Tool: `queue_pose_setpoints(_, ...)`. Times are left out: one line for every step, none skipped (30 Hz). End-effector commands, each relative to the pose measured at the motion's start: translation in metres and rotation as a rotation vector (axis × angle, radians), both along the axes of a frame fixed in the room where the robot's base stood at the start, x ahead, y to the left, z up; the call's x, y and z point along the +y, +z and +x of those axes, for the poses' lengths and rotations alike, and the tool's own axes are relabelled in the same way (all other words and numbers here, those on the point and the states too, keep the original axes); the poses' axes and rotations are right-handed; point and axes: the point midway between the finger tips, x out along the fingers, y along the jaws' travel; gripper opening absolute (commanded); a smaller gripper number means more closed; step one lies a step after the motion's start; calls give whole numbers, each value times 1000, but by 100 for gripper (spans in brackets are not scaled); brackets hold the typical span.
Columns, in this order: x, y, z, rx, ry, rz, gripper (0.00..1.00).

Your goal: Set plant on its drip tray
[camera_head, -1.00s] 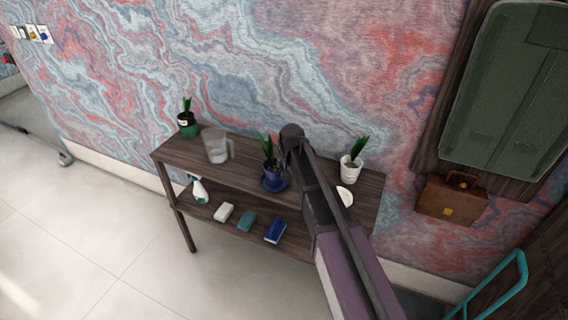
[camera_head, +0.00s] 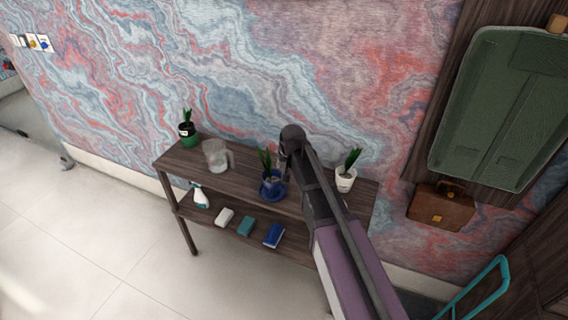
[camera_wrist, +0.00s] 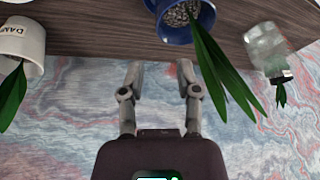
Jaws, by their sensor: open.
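In the wrist view, the blue pot (camera_wrist: 185,24) is to the right of my gripper. A plant in a white pot (camera_head: 345,181) stands farther right on the top; in the wrist view, the white pot (camera_wrist: 22,42) is at the left. My gripper (camera_wrist: 158,68) is open, with nothing between its fingers. In the head view, my arm hides part of the top.
A spray bottle (camera_head: 200,196), white block (camera_head: 224,217), teal block (camera_head: 246,226) and blue book (camera_head: 273,235) lie below. The patterned wall is close behind.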

Motion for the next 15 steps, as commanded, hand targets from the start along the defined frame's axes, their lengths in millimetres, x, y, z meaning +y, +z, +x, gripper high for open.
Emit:
queue_pose_setpoints(-1, 7, -2, 0, 0, 0, 43)
queue_pose_setpoints(-1, 8, -3, 0, 0, 0, 43)
queue_pose_setpoints(-1, 10, -3, 0, 0, 0, 43)
queue_pose_setpoints(-2, 11, -4, 0, 0, 0, 43)
queue_pose_setpoints(-2, 12, -4, 0, 0, 0, 43)
queue_pose_setpoints(-2, 13, -5, 0, 0, 0, 43)
queue_pose_setpoints(-2, 14, -5, 0, 0, 0, 43)
queue_pose_setpoints(-2, 14, -5, 0, 0, 0, 43)
queue_pose_setpoints(-2, 15, -6, 0, 0, 0, 43)
queue_pose_setpoints(-2, 15, -6, 0, 0, 0, 43)
queue_pose_setpoints(-2, 15, -6, 0, 0, 0, 43)
queue_pose_setpoints(-2, 15, -6, 0, 0, 0, 43)
queue_pose_setpoints(-2, 15, -6, 0, 0, 0, 43)
queue_pose_setpoints(-2, 15, -6, 0, 0, 0, 43)
queue_pose_setpoints(-2, 15, -6, 0, 0, 0, 43)
